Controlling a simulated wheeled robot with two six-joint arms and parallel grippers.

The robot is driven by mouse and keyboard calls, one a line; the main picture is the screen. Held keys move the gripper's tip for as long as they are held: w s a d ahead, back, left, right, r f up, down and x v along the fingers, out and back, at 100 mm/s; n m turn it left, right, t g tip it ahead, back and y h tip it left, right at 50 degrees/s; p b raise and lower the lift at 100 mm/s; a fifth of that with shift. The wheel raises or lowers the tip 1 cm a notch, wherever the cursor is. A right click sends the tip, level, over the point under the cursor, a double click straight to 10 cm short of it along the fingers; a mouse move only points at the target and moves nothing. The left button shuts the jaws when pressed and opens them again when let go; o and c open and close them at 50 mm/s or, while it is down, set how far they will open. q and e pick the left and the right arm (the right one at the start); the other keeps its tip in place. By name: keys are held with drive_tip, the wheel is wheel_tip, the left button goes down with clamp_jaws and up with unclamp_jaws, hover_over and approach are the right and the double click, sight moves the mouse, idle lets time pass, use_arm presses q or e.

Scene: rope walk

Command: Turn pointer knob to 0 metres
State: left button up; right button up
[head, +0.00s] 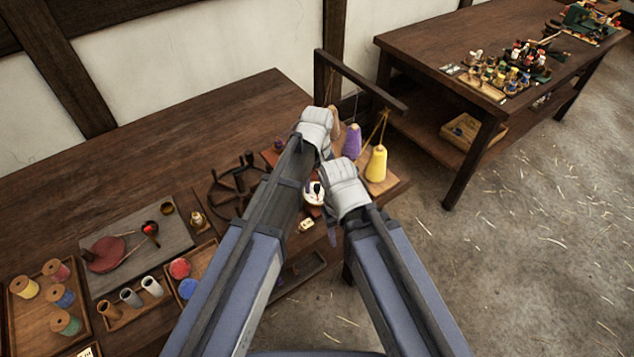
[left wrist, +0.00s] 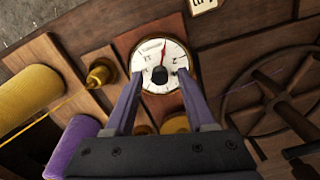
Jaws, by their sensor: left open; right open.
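The round white dial (head: 312,187) is set in wood on the bench and partly hidden by my right gripper in the head view. In the left wrist view, the dial (left wrist: 150,52) has numerals, a brass rim, a thin red hand pointing up the picture and a dark knob (left wrist: 159,75) at its middle. My left gripper (head: 316,127) is open.
A yellow cone of yarn (head: 376,166) and a purple cone (head: 352,143) stand beyond the dial. A dark spoked wheel (head: 232,185) is left of it. Spools, small pots and a grey slab (head: 135,240) fill the left bench. Another table (head: 430,50) stands behind right.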

sight(317, 186)
use_arm(q)
drive_tip(key=shift+r, duration=0.15)
wheel_tip(317, 186, up, 8)
drive_tip(key=p, duration=0.8)
drive_tip(key=shift+f, duration=0.2)
drive_tip(key=shift+f, duration=0.1)
drive_tip(key=s+a+m, duration=0.2)
drive_tip(key=s+a, duration=0.4)
drive_tip(key=a, duration=0.2)
drive_tip(key=s+a+m, duration=0.2)
drive_tip(key=s+a, duration=0.4)
drive_tip(key=a, duration=0.3)
drive_tip(key=s+d+m+y, duration=0.1)
drive_tip(key=s+d+m, duration=0.3)
drive_tip(key=d, duration=0.7)
drive_tip(key=shift+s+d, duration=0.25)
drive_tip(key=shift+s, duration=0.2)
drive_tip(key=shift+a, duration=0.1)
